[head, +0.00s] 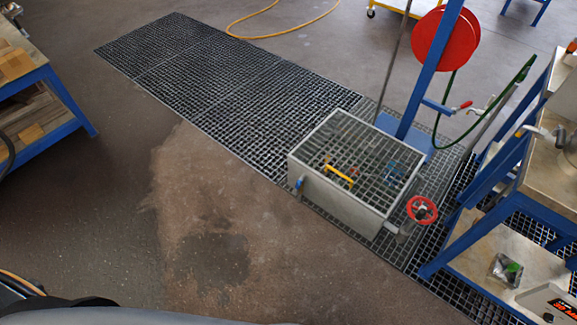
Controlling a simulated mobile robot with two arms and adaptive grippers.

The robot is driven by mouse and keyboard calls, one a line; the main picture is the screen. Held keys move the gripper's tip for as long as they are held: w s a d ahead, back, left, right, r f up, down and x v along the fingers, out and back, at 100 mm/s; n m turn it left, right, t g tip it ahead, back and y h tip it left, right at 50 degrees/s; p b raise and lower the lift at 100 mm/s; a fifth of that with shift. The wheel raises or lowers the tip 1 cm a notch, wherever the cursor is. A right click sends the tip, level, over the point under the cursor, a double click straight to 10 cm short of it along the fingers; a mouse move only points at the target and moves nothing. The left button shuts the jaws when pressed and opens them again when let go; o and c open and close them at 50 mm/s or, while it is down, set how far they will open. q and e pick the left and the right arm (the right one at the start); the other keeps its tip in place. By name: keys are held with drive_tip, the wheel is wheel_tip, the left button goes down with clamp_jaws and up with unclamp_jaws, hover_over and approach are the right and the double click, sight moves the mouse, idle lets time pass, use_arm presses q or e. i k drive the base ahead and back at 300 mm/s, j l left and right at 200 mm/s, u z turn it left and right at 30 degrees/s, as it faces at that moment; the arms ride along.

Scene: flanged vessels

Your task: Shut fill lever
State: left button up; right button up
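A yellow lever (339,174) shows at the tank's top, running slantwise down to the right. A small blue handle (299,183) sits on the tank's left side. A red handwheel (421,209) is at its right front corner. A red-handled tap (463,106) shows behind, by the green hose (490,105). No label shows which of these is the fill lever, and I cannot tell whether any valve is open or shut. Neither of my grippers is in view.
A blue post with a red reel (446,40) rises behind the tank. A blue-framed bench (548,180) stands close on the right. A blue table (35,85) holding wooden blocks is at left. The floor (190,210) left of the tank is clear.

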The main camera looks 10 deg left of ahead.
sight(296, 191)
drive_tip(key=i+j, duration=0.25)
drive_tip(key=i, duration=0.15)
drive_tip(key=i+j, duration=0.25)
drive_tip(key=i, duration=0.15)
